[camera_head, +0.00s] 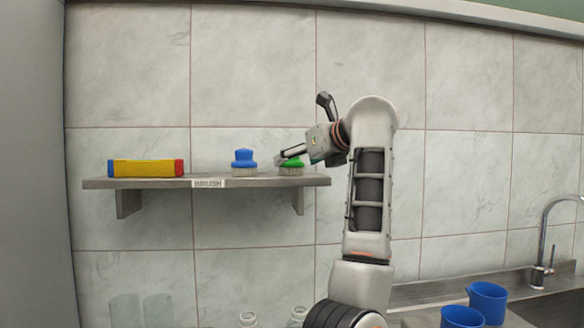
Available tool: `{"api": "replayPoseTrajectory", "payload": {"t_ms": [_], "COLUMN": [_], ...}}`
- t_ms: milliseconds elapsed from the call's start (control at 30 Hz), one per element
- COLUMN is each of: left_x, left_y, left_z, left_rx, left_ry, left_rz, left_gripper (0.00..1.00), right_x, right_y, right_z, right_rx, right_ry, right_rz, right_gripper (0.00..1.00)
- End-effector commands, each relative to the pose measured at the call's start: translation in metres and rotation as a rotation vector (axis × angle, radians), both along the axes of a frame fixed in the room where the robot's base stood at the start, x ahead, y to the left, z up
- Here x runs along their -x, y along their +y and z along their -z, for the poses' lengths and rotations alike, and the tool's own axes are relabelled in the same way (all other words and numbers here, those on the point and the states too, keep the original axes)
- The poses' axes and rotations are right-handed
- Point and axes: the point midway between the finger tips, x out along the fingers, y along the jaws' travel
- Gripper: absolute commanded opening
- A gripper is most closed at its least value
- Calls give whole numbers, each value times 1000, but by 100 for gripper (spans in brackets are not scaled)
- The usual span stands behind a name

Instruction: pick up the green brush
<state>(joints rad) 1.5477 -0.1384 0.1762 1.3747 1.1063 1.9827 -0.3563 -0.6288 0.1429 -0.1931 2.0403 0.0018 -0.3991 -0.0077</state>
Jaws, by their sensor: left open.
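The green brush (291,168) stands bristles down near the right end of the grey wall shelf (255,180). A blue brush (244,161) stands to its left on the same shelf. My left gripper (303,131) is open, with its fingers spread wide. One finger is at the top of the green brush and partly hides it; I cannot tell whether it touches. The other finger points up, away from the shelf. Nothing is held. My right gripper is not in view.
A yellow, red and blue block (146,168) lies on the left of the shelf. A label reading "BRUSH" (208,183) is on the shelf's front edge. Below right are blue cups (487,300) and a sink tap (543,245). Clear glasses (157,311) stand below left.

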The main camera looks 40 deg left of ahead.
Motion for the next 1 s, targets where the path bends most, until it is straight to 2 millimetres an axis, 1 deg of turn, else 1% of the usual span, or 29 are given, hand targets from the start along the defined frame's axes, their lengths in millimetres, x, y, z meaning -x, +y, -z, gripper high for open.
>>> {"api": "replayPoseTrajectory", "payload": {"t_ms": [33,100,233,333,567,667,700,733,767,1000], "left_x": [-2,-5,-9,-11,-11,-11,-11,-11,-11,-11], "left_y": [8,18,32,37,38,38,38,38,38,38], "left_z": [6,10,15,16,16,16,16,16,16,16], "left_rx": [-1,-1,0,0,0,0,1,0,0,1], "left_ry": [4,5,4,2,2,2,1,2,2,1], "left_rz": [-3,-4,-3,0,1,1,0,1,1,0], "left_gripper": [64,64,64,64,64,41,31,23,21,21], "right_x": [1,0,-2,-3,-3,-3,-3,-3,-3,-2], "right_y": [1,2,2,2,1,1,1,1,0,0], "right_z": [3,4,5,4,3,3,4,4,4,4], "right_rx": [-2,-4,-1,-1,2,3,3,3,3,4], "right_ry": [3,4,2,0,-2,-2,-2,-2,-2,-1], "right_rz": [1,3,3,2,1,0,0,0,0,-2], "right_gripper": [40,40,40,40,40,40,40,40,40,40]}}
